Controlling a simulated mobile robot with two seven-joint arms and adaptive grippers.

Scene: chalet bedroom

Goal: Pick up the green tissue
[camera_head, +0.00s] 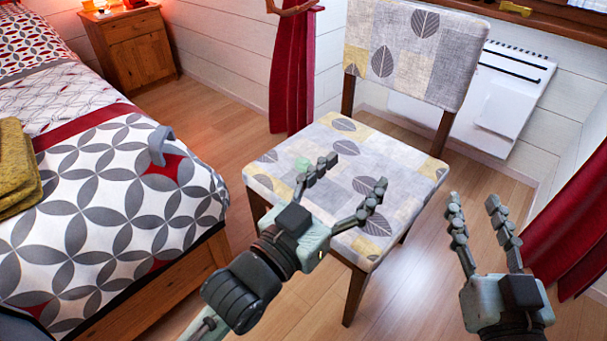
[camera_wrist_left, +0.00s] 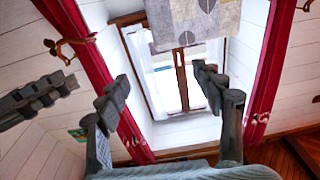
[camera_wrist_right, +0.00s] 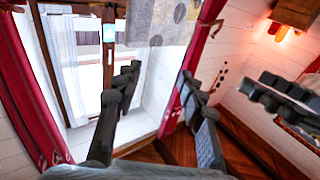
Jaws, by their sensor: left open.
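A small pale green patch, apparently the green tissue (camera_head: 301,164), lies on the patterned seat of the chair (camera_head: 275,180) in the head view. It is just left of the left gripper's upper finger, which may hide part of it. My left gripper (camera_head: 356,172) is open and empty, over the seat and to the right of the patch. In the left wrist view its fingers (camera_wrist_left: 160,76) are spread with nothing between them. My right gripper (camera_head: 473,201) is open and empty over the floor right of the chair. Its spread fingers also show in the right wrist view (camera_wrist_right: 158,74).
The bed (camera_head: 130,215) stands left of the chair, with a folded olive blanket (camera_head: 17,170) and a grey curved object (camera_head: 160,145) on it. Red curtains hang behind the chair (camera_head: 292,75) and at right (camera_head: 575,225). A white wall heater (camera_head: 500,95) is behind.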

